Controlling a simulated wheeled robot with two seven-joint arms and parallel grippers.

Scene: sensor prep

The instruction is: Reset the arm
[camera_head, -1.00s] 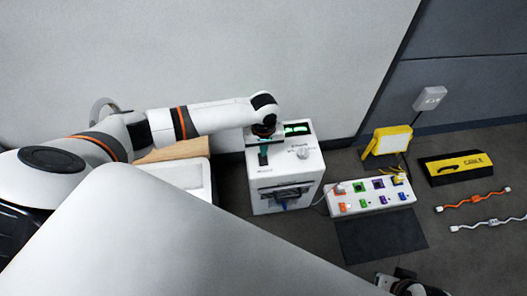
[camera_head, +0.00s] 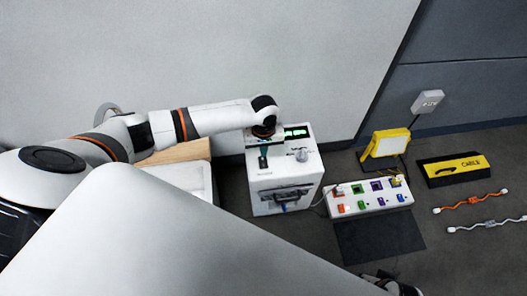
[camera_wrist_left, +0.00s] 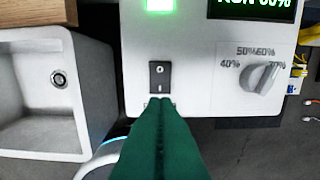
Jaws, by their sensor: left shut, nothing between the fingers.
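My left gripper (camera_head: 263,160) points down at the top of the white machine (camera_head: 286,204). In the left wrist view its green fingers (camera_wrist_left: 160,106) are shut together with nothing between them. Their tips are just below the black rocker switch (camera_wrist_left: 160,77); I cannot tell whether they touch the machine. A green light (camera_wrist_left: 160,4) is lit and the dark display (camera_wrist_left: 252,8) shows green text, partly cut off. The grey knob (camera_wrist_left: 262,78) has percent marks around it. A small part of my right gripper (camera_head: 398,287) shows at the bottom edge, its fingers unclear.
A white socket box (camera_head: 350,208) with coloured ports stands right of the machine, behind a dark mat (camera_head: 378,238). A yellow lamp (camera_head: 386,145), a yellow-black cable case (camera_head: 453,169) and orange (camera_head: 470,201) and white (camera_head: 487,225) cables lie further right. A white bin (camera_wrist_left: 45,130) is left of the machine.

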